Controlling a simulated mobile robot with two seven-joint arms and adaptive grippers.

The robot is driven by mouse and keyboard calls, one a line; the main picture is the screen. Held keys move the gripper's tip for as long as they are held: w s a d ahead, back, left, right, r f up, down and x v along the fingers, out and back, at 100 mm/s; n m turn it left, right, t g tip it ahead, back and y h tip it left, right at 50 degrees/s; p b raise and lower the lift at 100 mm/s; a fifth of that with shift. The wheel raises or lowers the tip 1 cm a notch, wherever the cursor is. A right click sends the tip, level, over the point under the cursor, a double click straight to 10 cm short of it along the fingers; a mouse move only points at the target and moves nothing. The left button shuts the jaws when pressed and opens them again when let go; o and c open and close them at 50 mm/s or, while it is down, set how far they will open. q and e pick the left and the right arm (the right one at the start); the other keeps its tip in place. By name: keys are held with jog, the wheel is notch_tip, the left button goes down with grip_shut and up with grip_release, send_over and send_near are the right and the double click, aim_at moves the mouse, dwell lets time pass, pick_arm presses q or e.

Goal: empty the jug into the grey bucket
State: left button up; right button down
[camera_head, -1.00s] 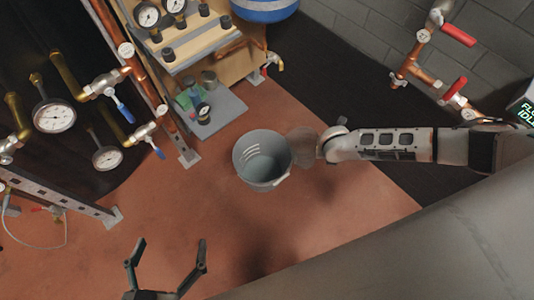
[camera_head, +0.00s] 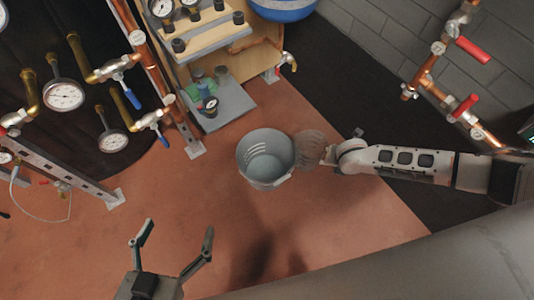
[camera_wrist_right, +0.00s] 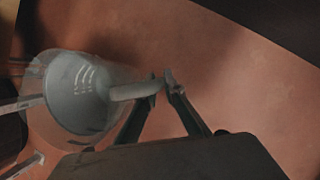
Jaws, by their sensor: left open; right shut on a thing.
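The grey bucket (camera_head: 268,172) stands on the reddish floor near the middle of the head view. The clear jug (camera_head: 312,146) is at the bucket's right rim and overlaps it in the picture; its tilt and contents are hard to make out. My right gripper (camera_head: 328,155) is shut on the jug's handle. In the right wrist view the fingers (camera_wrist_right: 160,86) close on the pale handle (camera_wrist_right: 132,91), and the bucket (camera_wrist_right: 78,100) shows through the clear jug wall. My left gripper (camera_head: 178,227) is open and empty, lower left of the bucket.
A wooden bench (camera_head: 250,62) with a grey shelf (camera_head: 228,103) stands behind the bucket. Pipes with gauges (camera_head: 63,96) and blue-handled valves line the left. Copper pipes with red handles (camera_head: 472,49) are on the right wall. The floor between bucket and left gripper is clear.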

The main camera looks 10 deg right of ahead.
jog(key=r+p, duration=0.2)
jog(key=r, duration=0.1)
jog(key=r+p, duration=0.1)
jog(key=r, duration=0.1)
jog(key=shift+w, duration=0.3)
jog(key=shift+s+f, duration=0.25)
pick_arm(q)
notch_tip(320, 180, up, 7)
jog(key=w+t, duration=0.1)
jog(key=w, duration=0.1)
jog(key=shift+w+f, duration=0.2)
jog(key=shift+w, duration=0.1)
pick_arm(e)
jog(key=shift+w, duration=0.1)
